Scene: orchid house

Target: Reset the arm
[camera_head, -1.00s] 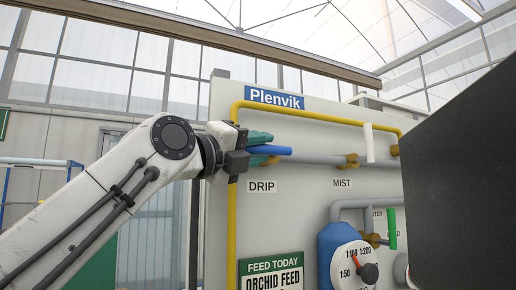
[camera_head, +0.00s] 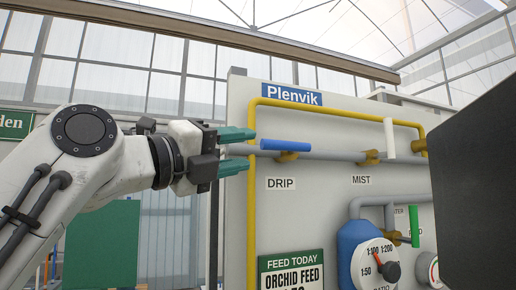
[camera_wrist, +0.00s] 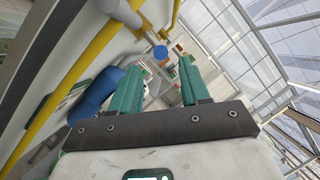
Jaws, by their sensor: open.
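My gripper (camera_head: 236,150) is at the left of the panel in the head view, its two teal fingers apart with nothing between them. The blue DRIP handle (camera_head: 285,145) lies horizontal along the grey pipe, just right of the fingertips and apart from them. In the wrist view, my gripper (camera_wrist: 160,80) shows both fingers spread, and the blue handle (camera_wrist: 160,52) appears end-on beyond them. My white arm comes in from the left of the head view.
The Plenvik panel (camera_head: 330,215) carries a yellow pipe (camera_head: 252,215), a white MIST handle (camera_head: 389,138), a green handle (camera_head: 414,227), a blue tank (camera_head: 356,250) and a ratio dial (camera_head: 376,266). A dark block (camera_head: 485,170) fills the right side.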

